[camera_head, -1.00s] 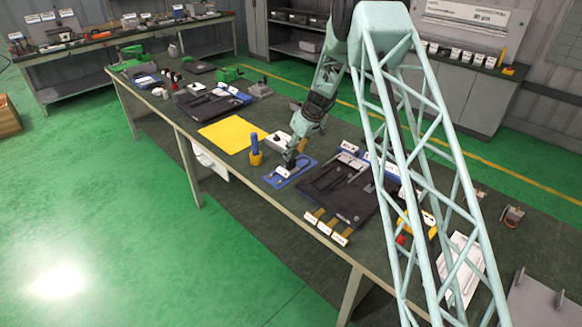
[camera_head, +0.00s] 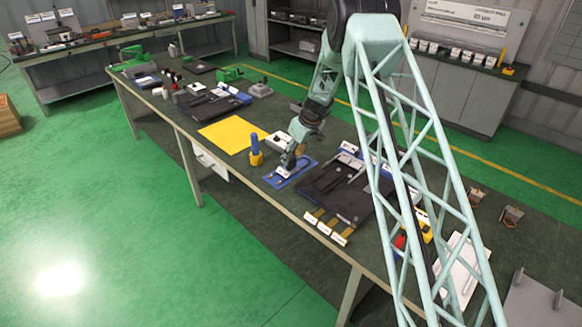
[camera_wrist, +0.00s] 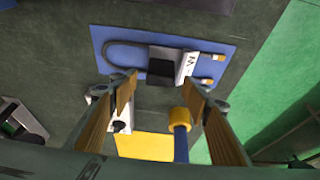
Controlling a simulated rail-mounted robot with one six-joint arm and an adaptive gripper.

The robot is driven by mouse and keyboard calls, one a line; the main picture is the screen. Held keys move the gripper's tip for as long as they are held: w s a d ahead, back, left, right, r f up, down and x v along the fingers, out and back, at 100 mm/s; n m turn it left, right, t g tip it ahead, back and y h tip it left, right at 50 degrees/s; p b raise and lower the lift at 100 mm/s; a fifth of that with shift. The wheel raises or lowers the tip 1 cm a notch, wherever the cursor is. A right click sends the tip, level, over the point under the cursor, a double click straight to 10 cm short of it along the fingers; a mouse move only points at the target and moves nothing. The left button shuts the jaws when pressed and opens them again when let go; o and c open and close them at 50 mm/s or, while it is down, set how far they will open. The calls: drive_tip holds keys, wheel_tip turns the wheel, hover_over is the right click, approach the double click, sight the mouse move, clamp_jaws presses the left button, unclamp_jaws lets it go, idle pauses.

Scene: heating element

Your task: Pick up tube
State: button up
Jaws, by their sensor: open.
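A dark U-shaped tube (camera_wrist: 135,43) with gold-coloured ends lies on a blue mat (camera_wrist: 222,75) in the wrist view. A black block with a white label (camera_wrist: 187,66) sits across the tube's middle. In the head view the blue mat (camera_head: 303,176) lies on the long workbench, and the tube is too small to make out clearly. My gripper (camera_wrist: 160,90) is open, its two wooden-looking fingers spread on either side of the block, with nothing between the tips. In the head view my gripper (camera_head: 289,163) is low over the mat's left part.
A blue-and-yellow upright tool (camera_head: 255,150) stands left of the mat, and a yellow sheet (camera_head: 232,133) lies beyond it. A dark tray (camera_head: 335,190) is close on the right. A small white-topped box (camera_head: 279,140) stands behind. Labelled tags (camera_head: 325,226) line the front edge.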

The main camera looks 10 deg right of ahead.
sight(291, 160)
drive_tip(key=shift+x, duration=1.55)
drive_tip(key=shift+c, duration=0.7)
drive_tip(key=c, duration=0.9)
drive_tip(key=shift+r, duration=0.2)
drive_tip(key=shift+r, duration=4.85)
